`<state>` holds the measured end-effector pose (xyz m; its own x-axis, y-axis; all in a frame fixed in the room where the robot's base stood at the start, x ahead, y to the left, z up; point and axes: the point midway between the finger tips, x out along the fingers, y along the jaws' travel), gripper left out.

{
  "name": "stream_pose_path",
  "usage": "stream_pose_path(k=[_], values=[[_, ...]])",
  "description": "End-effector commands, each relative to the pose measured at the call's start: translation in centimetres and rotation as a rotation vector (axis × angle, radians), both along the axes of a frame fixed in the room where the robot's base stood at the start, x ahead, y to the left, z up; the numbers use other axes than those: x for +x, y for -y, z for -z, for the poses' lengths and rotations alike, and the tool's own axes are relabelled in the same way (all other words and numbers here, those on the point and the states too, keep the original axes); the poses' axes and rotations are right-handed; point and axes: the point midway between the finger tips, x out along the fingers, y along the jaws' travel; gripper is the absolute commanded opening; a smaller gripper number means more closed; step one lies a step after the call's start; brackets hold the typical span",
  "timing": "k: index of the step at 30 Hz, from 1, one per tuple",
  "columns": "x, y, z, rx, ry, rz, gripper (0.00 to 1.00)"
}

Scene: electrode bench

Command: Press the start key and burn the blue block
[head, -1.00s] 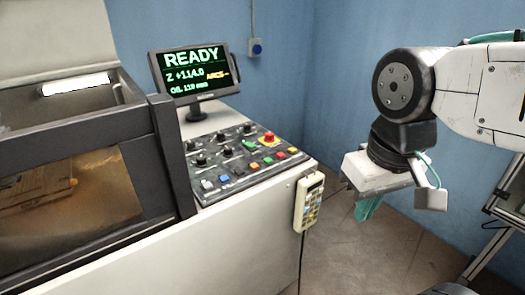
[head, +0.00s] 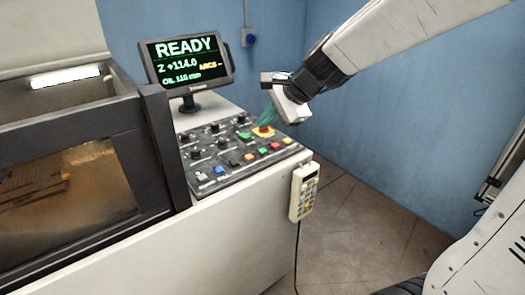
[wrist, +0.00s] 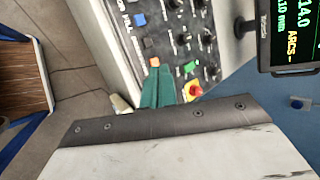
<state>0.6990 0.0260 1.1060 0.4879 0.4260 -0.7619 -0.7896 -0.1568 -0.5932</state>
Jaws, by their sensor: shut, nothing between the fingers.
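My gripper (head: 268,115) hangs above the back right of the control panel (head: 205,178), near the red mushroom button on its yellow base (head: 264,131). Its teal fingers are shut together and empty. In the wrist view the fingers (wrist: 157,86) point over the panel, beside an orange key (wrist: 153,62) and a green control (wrist: 190,67). I cannot make out a blue block. Contact with the panel cannot be told.
The monitor (head: 185,62) reads READY, Z +114.0. The machine tank (head: 75,185) with an amber window stands left, its contents unclear. A handheld pendant (head: 303,190) hangs on the panel's right side. Floor (head: 370,240) is free to the right.

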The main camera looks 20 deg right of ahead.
Motion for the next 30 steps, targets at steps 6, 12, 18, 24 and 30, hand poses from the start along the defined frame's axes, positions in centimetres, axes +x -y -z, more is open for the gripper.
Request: stream_pose_path(k=[6,12,18,24,30], values=[[7.6,2.5,2.6,0.21,-0.057,0.373,0.0],[9.4,3.3,3.3,0.265,-0.072,0.476,0.0],[9.3,3.3,3.3,0.266,-0.071,0.475,0.0],[9.3,3.3,3.7,0.266,-0.073,0.474,0.0],[9.3,3.3,6.0,0.265,-0.075,0.475,0.0]])
